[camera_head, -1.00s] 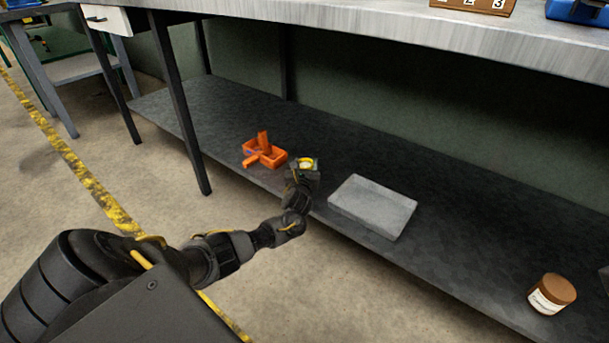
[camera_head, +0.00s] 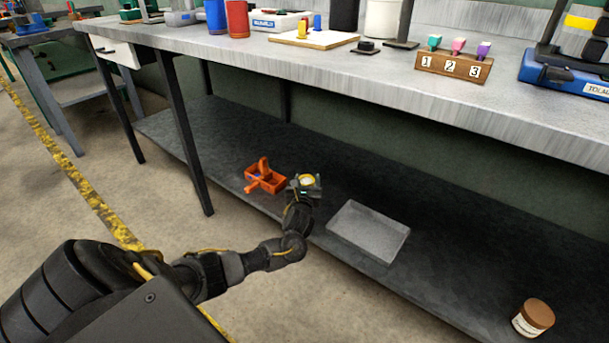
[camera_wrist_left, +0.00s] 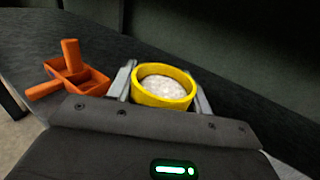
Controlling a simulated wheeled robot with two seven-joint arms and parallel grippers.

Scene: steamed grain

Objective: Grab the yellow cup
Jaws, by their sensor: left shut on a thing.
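The yellow cup (camera_wrist_left: 163,98) sits between the two fingers of my left gripper (camera_wrist_left: 165,88) in the left wrist view. It is upright and holds pale, grain-like contents. The fingers press on its left and right sides. In the head view the cup (camera_head: 306,181) shows as a small yellow ring at the end of my left gripper (camera_head: 305,184), above the lower shelf near its front edge. The cup's lower part is hidden by the gripper. My right gripper is not in view.
An orange box (camera_head: 266,181) with orange pieces lies on the lower shelf (camera_head: 440,240), just left of my gripper. A grey tray (camera_head: 368,232) lies to the right, and a brown-lidded jar (camera_head: 533,317) farther right. The workbench top (camera_head: 330,65) overhangs the shelf.

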